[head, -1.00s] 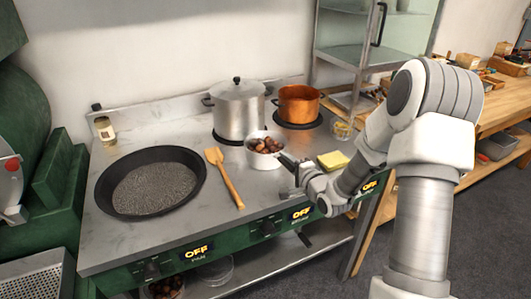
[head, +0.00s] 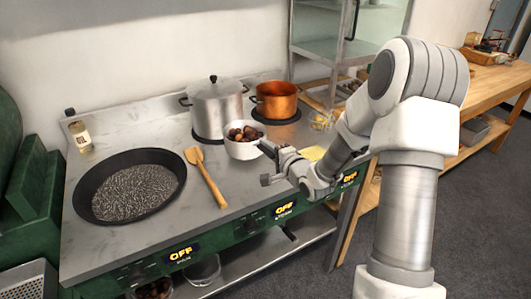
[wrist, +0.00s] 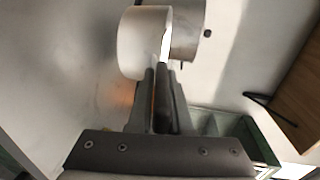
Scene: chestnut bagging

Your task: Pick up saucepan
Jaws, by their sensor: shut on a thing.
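The saucepan (head: 243,150) is a small, pale, round pan filled with brown chestnuts (head: 240,134). In the head view it is upright, in front of the large steel pot, and appears slightly above the stovetop. My gripper (head: 265,149) is at its right side, shut on its handle. The handle is mostly hidden by the fingers. In the wrist view the pale wall of the saucepan (wrist: 141,45) stands just beyond my closed fingertips (wrist: 163,72).
A lidded steel pot (head: 216,108) and a copper pot (head: 275,101) stand behind. A wooden spatula (head: 206,178) and a black pan (head: 128,188) lie left. A yellow sponge (head: 312,153) is partly hidden behind my arm. An oil jar (head: 82,137) stands back left.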

